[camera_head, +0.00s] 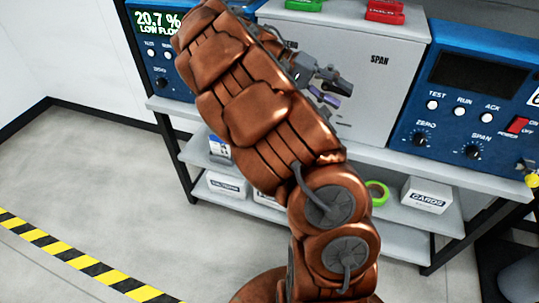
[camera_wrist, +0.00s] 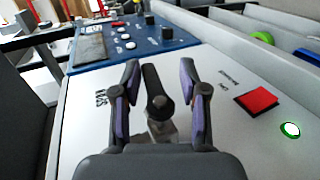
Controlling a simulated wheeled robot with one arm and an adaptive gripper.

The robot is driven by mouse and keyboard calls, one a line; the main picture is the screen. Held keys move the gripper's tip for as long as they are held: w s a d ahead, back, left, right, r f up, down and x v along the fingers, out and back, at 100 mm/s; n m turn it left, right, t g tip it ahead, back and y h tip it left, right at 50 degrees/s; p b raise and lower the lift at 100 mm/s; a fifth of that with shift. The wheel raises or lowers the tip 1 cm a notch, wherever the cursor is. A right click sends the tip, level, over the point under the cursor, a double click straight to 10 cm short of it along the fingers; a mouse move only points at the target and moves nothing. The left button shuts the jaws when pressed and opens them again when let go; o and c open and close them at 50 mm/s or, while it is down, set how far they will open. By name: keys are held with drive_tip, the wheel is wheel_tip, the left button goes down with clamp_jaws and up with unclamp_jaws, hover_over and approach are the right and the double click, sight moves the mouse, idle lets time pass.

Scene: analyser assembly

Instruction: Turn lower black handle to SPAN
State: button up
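The black handle (camera_wrist: 154,84) sits on the pale grey panel (camera_wrist: 75,135) in the wrist view, on a metal fitting. Its long end points up the picture, towards the blue unit. The printed SPAN label (camera_wrist: 101,98) is to its left. My gripper (camera_wrist: 160,72) is open, with one purple-padded finger on each side of the handle. The left finger is very close to it; a gap shows at the right. I cannot tell whether either finger touches. In the head view my gripper (camera_head: 328,87) is in front of the panel, below and left of SPAN (camera_head: 380,60); my arm hides much there.
A blue unit (camera_head: 475,85) with knobs and a red power switch (camera_head: 518,125) stands to the right; another (camera_head: 150,65) stands at left. A red square button (camera_wrist: 257,101) and a lit green button (camera_wrist: 290,129) lie right of my gripper. A shelf below holds boxes (camera_head: 427,195).

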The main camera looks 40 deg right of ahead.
sight(326, 83)
drive_tip(key=t+y, duration=0.1)
drive_tip(key=t, duration=0.1)
drive_tip(key=shift+w+a+f+t+y, duration=0.1)
drive_tip(key=shift+w+f+t+y, duration=0.05)
drive_tip(key=shift+f+t+y, duration=0.25)
drive_tip(key=t, duration=0.1)
drive_tip(key=t+y, duration=0.2)
drive_tip(key=shift+w+a+f, duration=0.25)
drive_tip(key=shift+w+f, duration=0.05)
drive_tip(key=shift+w+a+r+t+y+b, duration=0.2)
drive_tip(key=shift+r+t+y, duration=0.55)
drive_tip(key=shift+r, duration=0.5)
drive_tip(key=shift+w+a+r+t+y+b, duration=0.1)
drive_tip(key=shift+w+r+t+y, duration=0.3)
drive_tip(key=shift+r+t, duration=0.75)
drive_tip(key=shift+w+a+r+t+y+b, duration=0.1)
drive_tip(key=shift+r+t+y, duration=0.65)
drive_tip(key=shift+r, duration=0.6)
drive_tip(key=s+a+n+p, duration=0.3)
drive_tip(key=a+n+p, duration=0.3)
drive_tip(key=a, duration=0.9)
drive_tip(key=s+a+f+n+g+p, duration=0.1)
drive_tip(key=s+a+n+p, duration=0.2)
drive_tip(key=s+a+p, duration=0.4)
drive_tip(key=shift+s+a+f+n+g+p, duration=0.15)
drive_tip(key=shift+s+a+n+g+p, duration=0.2)
drive_tip(key=shift+s+a, duration=1.65)
drive_tip(key=shift+w+a, duration=0.1)
